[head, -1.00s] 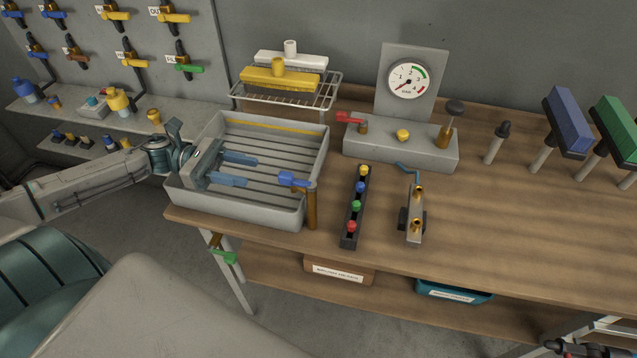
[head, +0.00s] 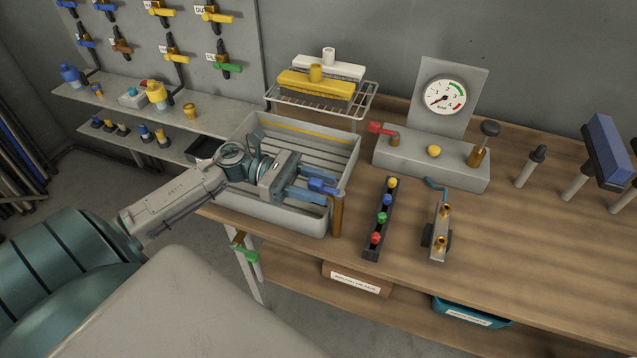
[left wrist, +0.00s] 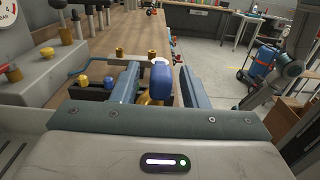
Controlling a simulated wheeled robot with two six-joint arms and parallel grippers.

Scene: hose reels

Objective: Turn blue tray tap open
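The blue tray tap has a blue handle (head: 322,185) on a brass post (head: 337,215) at the front right corner of the grey tray (head: 283,214). My left gripper (head: 318,184) is over the tray, pointing right. Its two blue-grey fingers are open on either side of the blue handle. In the left wrist view the handle (left wrist: 162,80) stands between the fingers, with a narrow gap visible on each side. Part of the brass below it is hidden. A grey arm with a teal joint at the right of the left wrist view appears to be my right arm; its gripper is unclear.
Right of the tap are a strip of coloured knobs (head: 380,220) and a small brass-fitted block (head: 440,232). A gauge stand (head: 430,158) with a red lever is behind them. A wire rack (head: 320,105) holds brushes behind the tray. The bench front is clear further right.

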